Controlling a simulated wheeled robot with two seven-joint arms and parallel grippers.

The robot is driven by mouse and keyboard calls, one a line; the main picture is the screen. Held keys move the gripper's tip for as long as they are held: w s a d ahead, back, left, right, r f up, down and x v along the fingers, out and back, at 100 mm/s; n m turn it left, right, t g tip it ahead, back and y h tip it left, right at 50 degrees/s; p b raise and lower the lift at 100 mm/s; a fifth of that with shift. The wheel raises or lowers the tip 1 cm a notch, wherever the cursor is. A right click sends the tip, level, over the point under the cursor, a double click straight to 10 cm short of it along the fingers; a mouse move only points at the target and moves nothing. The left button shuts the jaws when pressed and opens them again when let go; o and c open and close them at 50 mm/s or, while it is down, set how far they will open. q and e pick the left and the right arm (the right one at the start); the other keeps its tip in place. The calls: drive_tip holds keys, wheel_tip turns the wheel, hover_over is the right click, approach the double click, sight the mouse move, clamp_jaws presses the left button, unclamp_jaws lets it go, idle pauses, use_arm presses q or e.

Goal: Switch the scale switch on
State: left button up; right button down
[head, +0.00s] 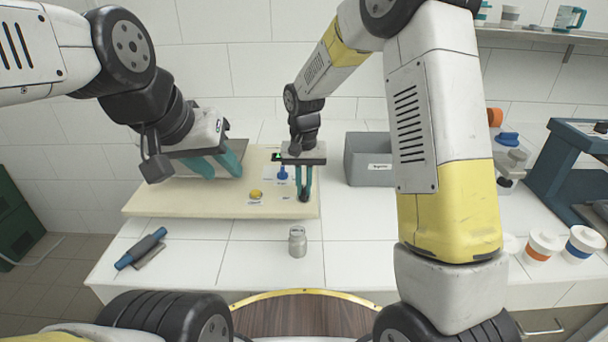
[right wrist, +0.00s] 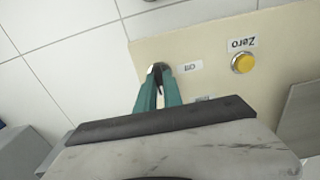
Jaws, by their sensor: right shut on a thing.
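The scale switch is a small dark lever on a round metal base at the right front corner of the cream scale board (head: 165,203). In the right wrist view the switch (right wrist: 158,70) sits between the teal fingertips, beside a label that seems to read "Off". My right gripper (head: 305,190) points down at the board and is shut on the switch, partly hiding it. Which way the lever tilts is hard to tell. My left gripper (head: 218,168) is above the board's left part, its teal fingers apart and empty.
A yellow "Zero" button (head: 256,194) and a blue knob (head: 282,173) are on the board. A small metal jar (head: 297,242) stands in front. A grey bin (head: 369,160) is to the right. A blue-handled tool (head: 142,247) lies at the left front. Lidded cups (head: 541,245) stand far right.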

sight(304, 189)
drive_tip(key=c, duration=1.5)
unclamp_jaws()
wheel_tip(304, 189, up, 8)
drive_tip(key=shift+f, duration=0.2)
drive_tip(key=shift+r, duration=0.1)
